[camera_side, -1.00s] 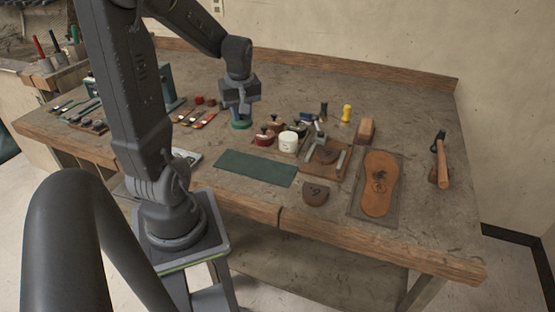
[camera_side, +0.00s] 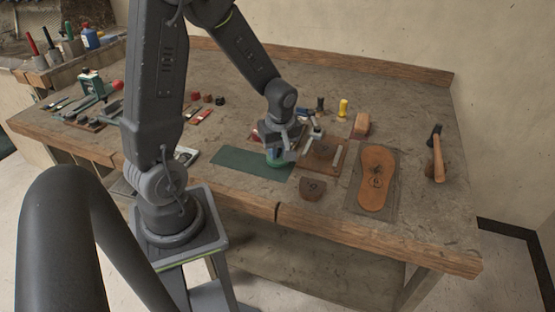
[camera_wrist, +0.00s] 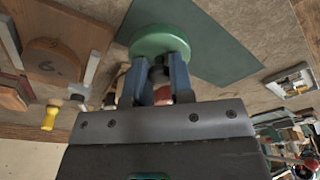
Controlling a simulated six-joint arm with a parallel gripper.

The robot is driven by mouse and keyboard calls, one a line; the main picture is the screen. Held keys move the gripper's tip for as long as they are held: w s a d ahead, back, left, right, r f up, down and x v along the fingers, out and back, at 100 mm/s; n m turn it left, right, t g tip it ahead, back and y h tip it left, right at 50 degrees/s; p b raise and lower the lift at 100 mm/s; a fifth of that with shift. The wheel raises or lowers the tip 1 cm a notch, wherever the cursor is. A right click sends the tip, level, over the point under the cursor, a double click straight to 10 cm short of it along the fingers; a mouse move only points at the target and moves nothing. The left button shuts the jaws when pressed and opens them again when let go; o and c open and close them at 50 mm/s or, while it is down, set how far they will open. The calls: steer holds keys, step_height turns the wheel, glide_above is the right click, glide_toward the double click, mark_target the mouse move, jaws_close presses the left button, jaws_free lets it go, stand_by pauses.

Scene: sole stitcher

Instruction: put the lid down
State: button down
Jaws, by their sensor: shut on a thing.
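The lid (camera_wrist: 160,40) is a round green disc with a dark knob. My gripper (camera_wrist: 161,76) is shut on that knob, one finger on each side. In the side view the lid (camera_side: 277,162) shows under my gripper (camera_side: 276,150), over the right end of the dark green mat (camera_side: 238,160). In the wrist view the mat (camera_wrist: 215,50) spreads out behind the lid. I cannot tell whether the lid touches the mat. The small pots near the lid are mostly hidden by my gripper in the side view.
A brown block (camera_side: 312,190) and a leather sole (camera_side: 376,180) lie to the right of the mat. A hammer (camera_side: 437,155) lies at the far right. The mat's left part is bare.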

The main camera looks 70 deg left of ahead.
mark_target(278, 158)
steer(key=shift+f, duration=1.8)
steer(key=shift+f, duration=0.15)
steer(key=c, duration=1)
jaws_free()
steer(key=shift+s, duration=0.1)
step_height(278, 158, up, 12)
steer(key=d, duration=0.2)
steer(key=s+d+r+m+t, duration=0.2)
steer(key=s+d+r+m, duration=0.2)
steer(key=d+m, duration=0.3)
steer(key=s+d+r+m+t+h, duration=0.1)
steer(key=s+d+r+m+t, duration=0.2)
steer(key=d+r+m, duration=0.4)
steer(key=shift+s+m+t+h, duration=0.3)
steer(key=shift+s+m, duration=0.5)
steer(key=shift+m, duration=1.2)
steer(key=shift+d, duration=0.1)
